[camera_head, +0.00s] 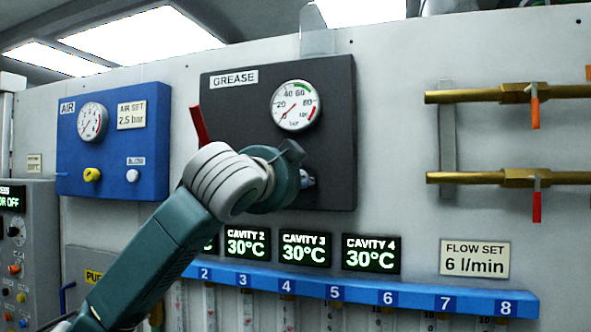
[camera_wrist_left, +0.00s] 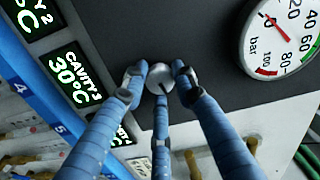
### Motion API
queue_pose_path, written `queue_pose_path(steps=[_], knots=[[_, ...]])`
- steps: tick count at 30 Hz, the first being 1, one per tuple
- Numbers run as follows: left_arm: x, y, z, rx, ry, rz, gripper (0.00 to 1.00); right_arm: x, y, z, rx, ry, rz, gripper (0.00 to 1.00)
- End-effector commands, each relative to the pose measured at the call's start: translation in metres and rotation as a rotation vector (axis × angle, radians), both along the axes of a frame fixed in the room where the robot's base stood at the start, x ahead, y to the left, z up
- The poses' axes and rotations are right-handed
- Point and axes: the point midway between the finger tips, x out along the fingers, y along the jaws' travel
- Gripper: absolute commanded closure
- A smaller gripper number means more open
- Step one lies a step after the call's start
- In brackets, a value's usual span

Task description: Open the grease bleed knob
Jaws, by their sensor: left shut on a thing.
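The grease bleed knob (camera_wrist_left: 159,79) is a small round silver knob with a dark line on its face. It sits on the black grease panel (camera_head: 237,103), low and right below the gauge. My left gripper (camera_head: 305,178) is at the panel and hides most or all of the knob in the head view. In the left wrist view its three blue fingers (camera_wrist_left: 160,88) are closed around the knob. The grease gauge (camera_head: 297,106) has its needle near the low end. My right gripper is not in view.
A red lever (camera_head: 199,126) sticks up at the panel's left edge, close to my left arm. A blue air panel (camera_head: 150,165) is on the left. Cavity displays (camera_head: 304,248) and a blue numbered rail (camera_head: 413,299) run below. Brass pipes (camera_head: 466,177) are on the right.

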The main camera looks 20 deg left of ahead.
Motion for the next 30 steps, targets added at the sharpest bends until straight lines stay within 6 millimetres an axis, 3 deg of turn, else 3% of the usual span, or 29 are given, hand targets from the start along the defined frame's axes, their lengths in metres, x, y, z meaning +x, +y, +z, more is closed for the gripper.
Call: queue_pose_path(steps=[1,12,30], knots=[[-0.002,-0.001,0.009,0.036,-0.014,-0.003,0.99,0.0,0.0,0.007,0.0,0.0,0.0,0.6],[-0.001,-0.002,0.005,0.221,-0.019,-0.006,0.99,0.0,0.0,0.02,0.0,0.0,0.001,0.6],[-0.001,-0.003,0.001,0.264,-0.016,-0.008,0.99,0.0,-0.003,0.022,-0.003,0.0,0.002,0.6]])
